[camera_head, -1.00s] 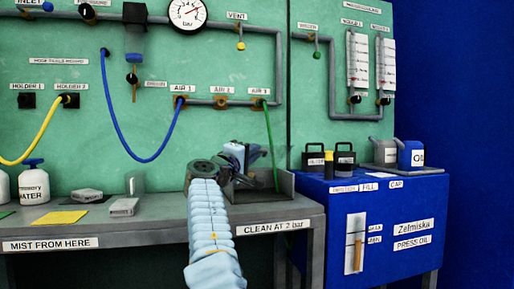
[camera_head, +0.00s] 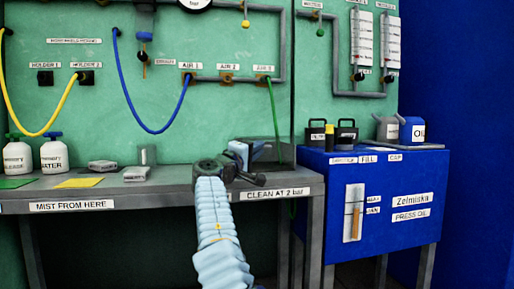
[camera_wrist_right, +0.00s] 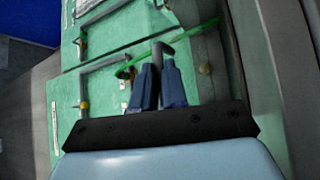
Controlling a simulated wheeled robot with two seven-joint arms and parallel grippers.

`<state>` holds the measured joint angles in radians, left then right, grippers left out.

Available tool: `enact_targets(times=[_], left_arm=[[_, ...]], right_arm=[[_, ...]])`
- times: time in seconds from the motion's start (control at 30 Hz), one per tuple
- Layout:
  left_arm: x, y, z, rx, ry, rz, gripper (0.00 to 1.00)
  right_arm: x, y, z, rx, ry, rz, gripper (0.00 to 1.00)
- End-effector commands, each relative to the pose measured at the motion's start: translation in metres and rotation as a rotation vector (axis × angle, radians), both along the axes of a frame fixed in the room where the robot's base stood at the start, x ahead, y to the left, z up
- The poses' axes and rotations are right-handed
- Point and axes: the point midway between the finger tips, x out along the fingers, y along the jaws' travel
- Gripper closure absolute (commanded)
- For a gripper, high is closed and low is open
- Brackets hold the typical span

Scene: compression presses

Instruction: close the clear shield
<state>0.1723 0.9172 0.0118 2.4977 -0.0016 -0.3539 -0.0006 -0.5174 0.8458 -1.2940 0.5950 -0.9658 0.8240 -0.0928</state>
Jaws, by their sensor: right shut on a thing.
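My right arm comes up from the bottom of the head view to my right gripper (camera_head: 244,149), which is at the dark open box on the grey bench and partly hidden by its own wrist. In the right wrist view its two blue fingers (camera_wrist_right: 159,82) are closed around a short grey bar (camera_wrist_right: 163,49), seemingly the shield's handle. The clear shield itself is hard to make out; faint thin edges show around the dark box (camera_head: 272,154) in the head view. I cannot tell its exact angle. My left gripper is not in view.
The grey bench (camera_head: 140,195) carries two bottles (camera_head: 53,153), small grey blocks and a yellow sheet (camera_head: 78,183). A green hose (camera_head: 275,120) hangs down at the box. A blue oil cabinet (camera_head: 385,205) stands to the right.

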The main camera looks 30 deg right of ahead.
Motion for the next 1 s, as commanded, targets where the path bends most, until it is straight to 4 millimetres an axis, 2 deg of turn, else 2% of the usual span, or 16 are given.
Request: enact_targets(times=[0.03,0.13,0.17,0.3,0.53,0.67,0.77,0.83,1.0], left_arm=[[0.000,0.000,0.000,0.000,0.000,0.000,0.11],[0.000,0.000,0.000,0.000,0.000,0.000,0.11],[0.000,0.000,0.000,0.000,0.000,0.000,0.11],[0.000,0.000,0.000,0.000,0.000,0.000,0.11],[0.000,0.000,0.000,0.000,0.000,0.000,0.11],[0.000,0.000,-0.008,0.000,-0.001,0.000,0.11],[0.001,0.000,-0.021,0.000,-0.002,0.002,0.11],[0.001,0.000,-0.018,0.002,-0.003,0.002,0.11],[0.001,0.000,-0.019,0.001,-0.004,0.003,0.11]], right_arm=[[0.008,-0.001,-0.010,0.006,0.017,0.014,1.00],[0.008,-0.001,-0.010,0.006,0.017,0.014,1.00],[0.008,-0.001,-0.010,0.006,0.017,0.014,0.84],[0.007,-0.001,-0.008,0.003,0.013,0.013,0.63],[0.005,0.000,-0.004,0.000,0.009,0.012,0.62],[0.001,0.008,-0.008,0.000,0.007,0.011,0.62],[-0.007,0.024,-0.015,0.002,0.006,0.013,0.62],[-0.012,0.037,-0.013,0.001,0.010,0.014,0.62],[-0.028,0.070,-0.022,0.002,0.011,0.013,0.62]])
